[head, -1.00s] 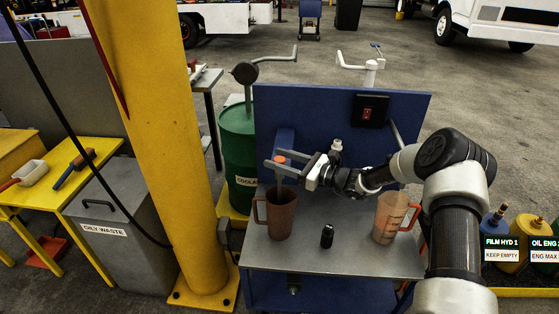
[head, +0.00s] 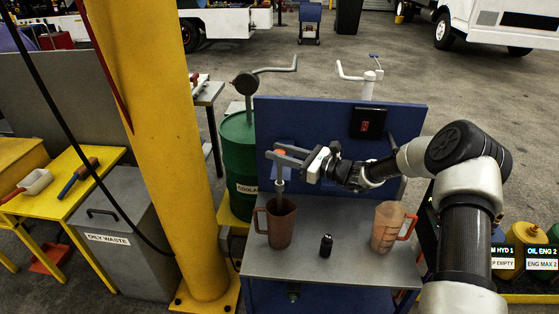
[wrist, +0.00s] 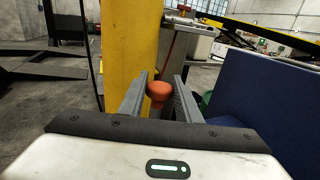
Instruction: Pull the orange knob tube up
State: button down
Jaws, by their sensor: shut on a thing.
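The orange knob (head: 281,152) tops a thin grey tube (head: 280,180) at the left of the blue panel (head: 340,130). My gripper (head: 279,157) reaches in from the right with its fingers on either side of the tube, just at the knob, and is shut on it. In the wrist view the orange knob (wrist: 159,92) sits between the two grey fingers. The tube stands upright and its lower end goes down into or behind the brown jug (head: 281,225); I cannot tell which.
A clear jug with an orange handle (head: 388,228) and a small black bottle (head: 326,246) stand on the grey bench top (head: 340,271). A green coolant drum (head: 238,150) and a yellow post (head: 170,150) are to the left. A red switch box (head: 368,123) is on the panel.

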notch_tip(320, 180, up, 14)
jog(key=p, duration=0.6)
jog(key=shift+r, duration=0.15)
jog(key=c, duration=1.4)
grip_release()
jog(key=shift+o, duration=0.3)
jog(key=shift+d, duration=0.1)
jog(key=v, duration=1.7)
